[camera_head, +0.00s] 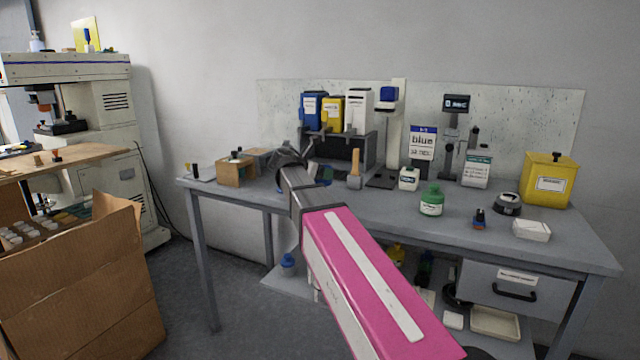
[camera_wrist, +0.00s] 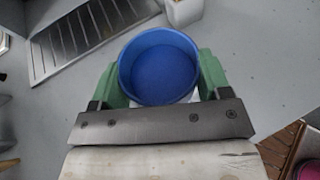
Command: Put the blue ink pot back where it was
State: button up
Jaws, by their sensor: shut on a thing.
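The blue ink pot (camera_wrist: 158,68) shows in the wrist view as a round open cup with a blue inside. It sits between the two green fingers of my gripper (camera_wrist: 161,82), which are shut on its sides. A grey surface lies below it; I cannot tell whether the pot touches it. In the head view my gripper (camera_head: 283,176) is over the left part of the grey workbench (camera_head: 390,210). The pot is mostly hidden there by my arm.
A ribbed metal plate (camera_wrist: 85,38) and a white block (camera_wrist: 183,10) lie beyond the pot. A cardboard box (camera_head: 236,172) is left of my gripper.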

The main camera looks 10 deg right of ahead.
aim_at(320, 182)
jog(key=shift+f, duration=1.95)
jog(key=shift+f, duration=0.1)
jog(key=o, duration=1.2)
jog(key=v, duration=1.2)
